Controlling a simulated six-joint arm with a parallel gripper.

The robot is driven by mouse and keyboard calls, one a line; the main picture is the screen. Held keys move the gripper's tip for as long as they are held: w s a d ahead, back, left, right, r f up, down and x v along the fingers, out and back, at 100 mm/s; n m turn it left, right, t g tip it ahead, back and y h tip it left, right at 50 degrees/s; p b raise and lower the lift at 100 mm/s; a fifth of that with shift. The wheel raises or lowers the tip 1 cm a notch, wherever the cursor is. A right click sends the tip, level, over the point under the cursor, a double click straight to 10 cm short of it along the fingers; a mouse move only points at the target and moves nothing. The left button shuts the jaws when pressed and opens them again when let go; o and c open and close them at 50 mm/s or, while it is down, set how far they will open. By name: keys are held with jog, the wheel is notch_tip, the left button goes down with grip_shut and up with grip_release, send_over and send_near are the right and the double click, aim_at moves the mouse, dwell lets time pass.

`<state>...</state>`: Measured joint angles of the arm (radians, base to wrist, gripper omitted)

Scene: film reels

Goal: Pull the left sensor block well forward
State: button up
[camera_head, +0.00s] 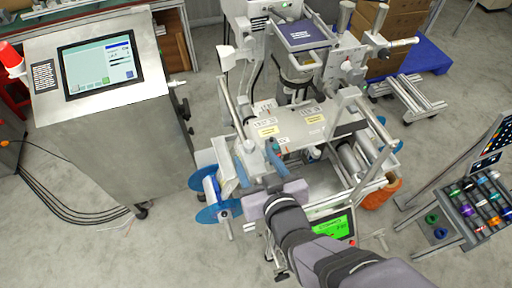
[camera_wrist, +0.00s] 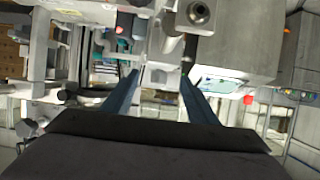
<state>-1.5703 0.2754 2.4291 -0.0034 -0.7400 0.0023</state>
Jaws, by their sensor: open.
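The film machine (camera_head: 300,130) stands in the middle of the head view. I cannot surely tell which part is the left sensor block; small pale fittings (camera_head: 247,112) sit at the machine's left front. My gripper (camera_head: 256,154) is at this left front side, with its two blue fingers apart. In the wrist view, which looks upside down, my gripper (camera_wrist: 159,78) is open, with pale machine parts (camera_wrist: 160,75) showing beyond and between the fingertips. Nothing is visibly held. I cannot tell whether the fingers touch anything.
A console with a screen (camera_head: 100,66) stands at the left. Blue reel discs (camera_head: 208,188) are just left of my gripper. A green-lit display (camera_head: 333,229) is below right. An orange reel (camera_head: 382,193) and a spool rack (camera_head: 470,205) stand right.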

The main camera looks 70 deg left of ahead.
jog(key=shift+r, duration=2.95)
jog(key=w+d+f+m+t+h, duration=0.3)
jog(key=w+d+f+m+h, duration=0.15)
jog(key=w+d, duration=0.65)
jog(key=w+d+f+m+t+h, duration=0.25)
jog(key=w+d+f, duration=0.4)
jog(key=w, duration=0.85)
jog(key=w+d+f+m+g+h, duration=0.1)
jog(key=w+d+m+h, duration=0.15)
jog(key=d, duration=0.55)
jog(key=w+d+f+m+g+h, duration=0.1)
jog(key=d+m+h, duration=0.15)
jog(key=d, duration=0.55)
jog(key=s+d+m+g, duration=0.1)
jog(key=s+d+m, duration=0.2)
jog(key=d, duration=0.5)
jog(key=s+d+f+m+g+h, duration=0.1)
jog(key=s+d+m+g, duration=0.1)
jog(key=d, duration=0.7)
jog(key=s+m, duration=0.1)
jog(key=s, duration=0.1)
jog(key=shift+s, duration=0.3)
jog(key=shift+f+g, duration=0.1)
jog(key=shift+g, duration=0.15)
